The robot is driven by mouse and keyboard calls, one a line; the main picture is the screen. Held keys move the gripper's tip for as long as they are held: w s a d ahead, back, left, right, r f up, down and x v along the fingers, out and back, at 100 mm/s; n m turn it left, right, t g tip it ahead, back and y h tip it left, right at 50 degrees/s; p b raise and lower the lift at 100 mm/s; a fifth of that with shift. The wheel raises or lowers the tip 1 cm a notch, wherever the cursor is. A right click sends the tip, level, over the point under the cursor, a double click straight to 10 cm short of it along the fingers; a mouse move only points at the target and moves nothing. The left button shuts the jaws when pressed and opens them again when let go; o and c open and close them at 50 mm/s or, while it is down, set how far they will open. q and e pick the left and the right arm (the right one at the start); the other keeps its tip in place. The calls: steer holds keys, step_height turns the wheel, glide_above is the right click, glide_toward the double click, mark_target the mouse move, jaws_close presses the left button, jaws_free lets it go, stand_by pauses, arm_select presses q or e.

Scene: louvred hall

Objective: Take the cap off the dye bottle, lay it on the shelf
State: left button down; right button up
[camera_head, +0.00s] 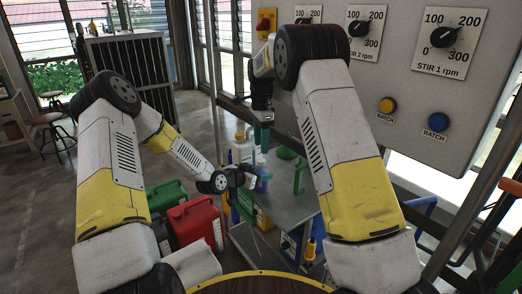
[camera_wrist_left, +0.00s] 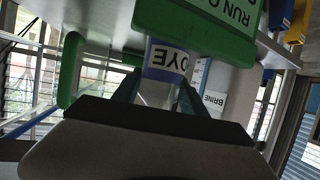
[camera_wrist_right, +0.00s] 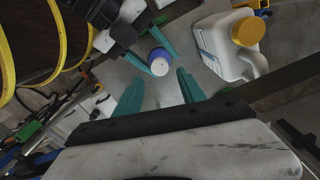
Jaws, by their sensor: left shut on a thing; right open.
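The dye bottle (camera_wrist_left: 160,92) is clear, with a blue and white label, between the teal fingers of my left gripper (camera_wrist_left: 158,98). My left gripper is shut on it; in the head view, this gripper (camera_head: 250,179) is low over the grey shelf (camera_head: 288,207). The right wrist view shows the bottle's round pale top with blue around it, the cap (camera_wrist_right: 160,66), from above. My right gripper (camera_wrist_right: 160,88) is open and empty, its fingers pointing down toward the cap, which lies just past the fingertips. I cannot tell whether the bottle touches the shelf.
A white jug with a yellow lid (camera_wrist_right: 240,38) stands close beside the bottle. Red (camera_head: 195,224) and green (camera_head: 166,196) canisters stand left of the shelf. A dial panel (camera_head: 400,75) rises behind.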

mark_target(261, 160)
steer(key=shift+r+m, duration=0.7)
steer(key=shift+r, duration=0.05)
steer(key=shift+f, duration=3.9)
jaws_close()
steer(key=n, duration=0.6)
steer(key=shift+n, duration=0.3)
steer(key=shift+o, duration=0.4)
jaws_free()
steer(key=shift+r, duration=0.1)
